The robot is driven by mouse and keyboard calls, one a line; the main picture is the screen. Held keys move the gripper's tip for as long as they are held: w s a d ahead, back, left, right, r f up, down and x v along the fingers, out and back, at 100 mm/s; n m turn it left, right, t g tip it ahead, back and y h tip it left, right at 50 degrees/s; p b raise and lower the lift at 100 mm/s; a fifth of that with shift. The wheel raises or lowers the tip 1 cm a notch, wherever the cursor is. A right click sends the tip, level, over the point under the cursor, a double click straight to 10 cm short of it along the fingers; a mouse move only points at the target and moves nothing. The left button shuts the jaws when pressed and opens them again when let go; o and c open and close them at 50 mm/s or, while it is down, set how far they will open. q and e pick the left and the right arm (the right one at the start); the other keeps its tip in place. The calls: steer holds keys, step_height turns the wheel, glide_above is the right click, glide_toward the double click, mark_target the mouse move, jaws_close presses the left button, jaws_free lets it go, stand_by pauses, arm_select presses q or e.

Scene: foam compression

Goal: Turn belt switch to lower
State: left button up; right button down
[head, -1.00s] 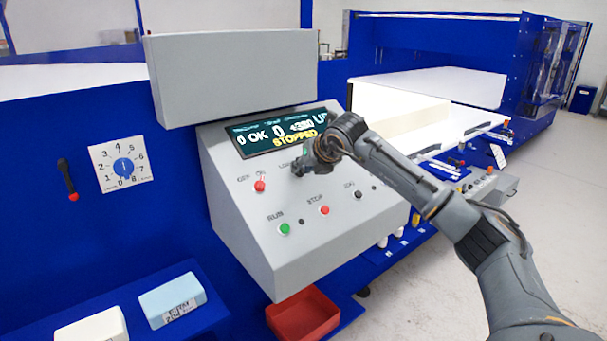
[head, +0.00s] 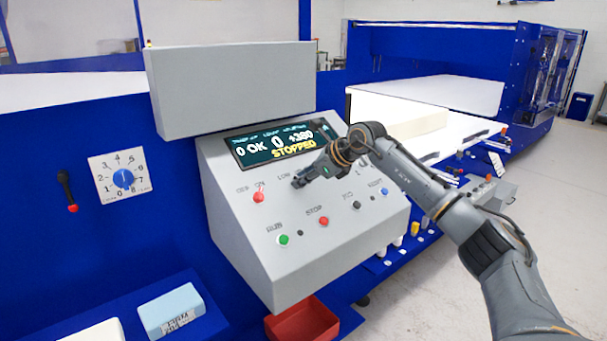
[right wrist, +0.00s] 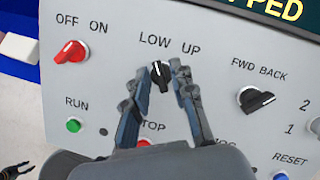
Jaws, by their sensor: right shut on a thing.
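The belt switch is a small black knob (right wrist: 160,76) under the labels LOW and UP on the grey sloped control panel (head: 240,215). In the right wrist view its grip stands nearly upright, with a pale mark near its top. My right gripper (head: 298,182) reaches the panel from the right and hides the knob in the head view. In the right wrist view its two fingers (right wrist: 159,82) stand on either side of the knob and are shut on it.
Close by are the red OFF/ON switch (right wrist: 71,52), the black FWD/BACK switch (right wrist: 256,100), the green RUN button (head: 284,239), the red STOP button (head: 310,222) and the blue RESET button (head: 385,191). The display (head: 278,146) reads STOPPED. A red bin (head: 302,322) lies below.

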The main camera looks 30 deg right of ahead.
steer(key=shift+r+n+g+p, duration=0.1)
steer(key=shift+n+g+p, duration=0.25)
steer(key=shift+n, duration=0.75)
steer(key=shift+y, duration=0.3)
steer(key=c, duration=1.4)
jaws_free()
steer(key=shift+c, duration=0.2)
steer(key=shift+s+d, duration=0.1)
steer(key=v, duration=1.1)
steer(key=shift+s+r, duration=0.25)
steer(key=shift+d, duration=0.1)
